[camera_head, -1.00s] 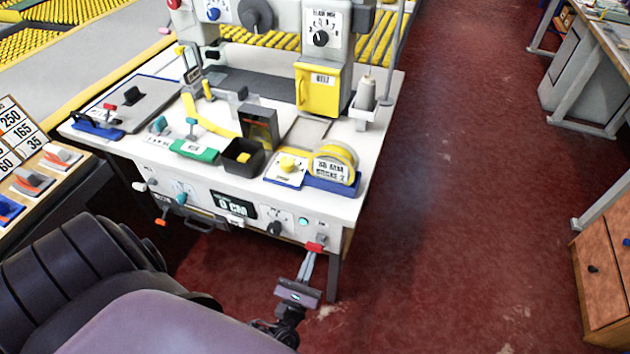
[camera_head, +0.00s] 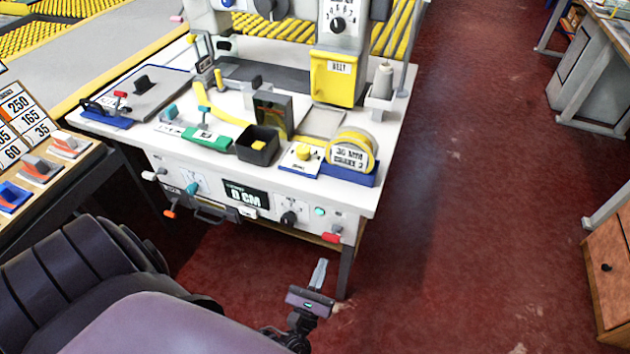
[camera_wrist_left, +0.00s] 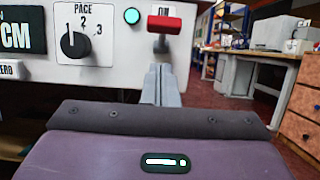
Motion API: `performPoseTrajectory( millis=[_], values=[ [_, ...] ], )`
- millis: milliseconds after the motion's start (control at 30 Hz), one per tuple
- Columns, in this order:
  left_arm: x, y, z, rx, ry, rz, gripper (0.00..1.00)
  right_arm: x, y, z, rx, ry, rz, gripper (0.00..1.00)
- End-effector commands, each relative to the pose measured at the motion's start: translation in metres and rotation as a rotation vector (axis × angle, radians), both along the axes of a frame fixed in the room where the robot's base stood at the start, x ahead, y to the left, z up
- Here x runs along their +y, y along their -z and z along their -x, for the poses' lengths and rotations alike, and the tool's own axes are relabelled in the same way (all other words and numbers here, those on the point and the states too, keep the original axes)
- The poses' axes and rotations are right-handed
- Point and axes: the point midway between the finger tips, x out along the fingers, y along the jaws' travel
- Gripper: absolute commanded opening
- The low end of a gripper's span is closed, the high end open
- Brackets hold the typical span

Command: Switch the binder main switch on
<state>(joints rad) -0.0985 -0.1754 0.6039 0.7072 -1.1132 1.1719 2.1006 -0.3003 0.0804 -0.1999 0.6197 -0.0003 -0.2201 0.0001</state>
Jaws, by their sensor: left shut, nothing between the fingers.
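The switch with a red handle (camera_head: 331,237) sits at the right end of the binder's front panel. In the left wrist view the red handle (camera_wrist_left: 164,25) stands just under a small label that seems to read ON. A round teal lamp (camera_wrist_left: 132,16) beside it looks lit; it also shows in the head view (camera_head: 319,211). My left gripper (camera_head: 321,262) is shut and empty, below and in front of the handle, with a gap between them in the head view. Its fingertips (camera_wrist_left: 160,72) point toward the panel under the handle. My right gripper is out of view.
The binder table (camera_head: 390,150) carries a yellow tape roll (camera_head: 352,152) and a black bin (camera_head: 258,146). Red floor (camera_head: 470,230) is clear to the right.

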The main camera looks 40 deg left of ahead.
Motion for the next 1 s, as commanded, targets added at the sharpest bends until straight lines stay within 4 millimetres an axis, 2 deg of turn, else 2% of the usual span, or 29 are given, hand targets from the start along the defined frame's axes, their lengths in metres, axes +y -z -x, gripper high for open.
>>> performPoseTrajectory(
  millis=[33,100,300,400,567,1000],
  values=[
    [-0.002,0.007,0.018,0.009,-0.001,0.001,0.0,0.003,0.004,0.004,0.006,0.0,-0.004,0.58],
    [-0.007,0.012,0.034,0.01,-0.001,0.0,0.0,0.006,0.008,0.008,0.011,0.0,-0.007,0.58],
    [-0.017,0.021,0.07,0.009,-0.001,0.0,0.0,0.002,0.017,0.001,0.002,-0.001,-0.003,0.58],
    [-0.02,0.023,0.08,0.009,0.0,-0.001,0.0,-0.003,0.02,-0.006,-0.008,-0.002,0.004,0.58],
    [-0.022,0.024,0.089,0.008,-0.002,0.0,0.0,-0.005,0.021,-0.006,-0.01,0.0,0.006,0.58],
    [-0.022,0.023,0.089,0.008,-0.002,0.0,0.0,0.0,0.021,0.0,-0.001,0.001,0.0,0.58]
  ],
)
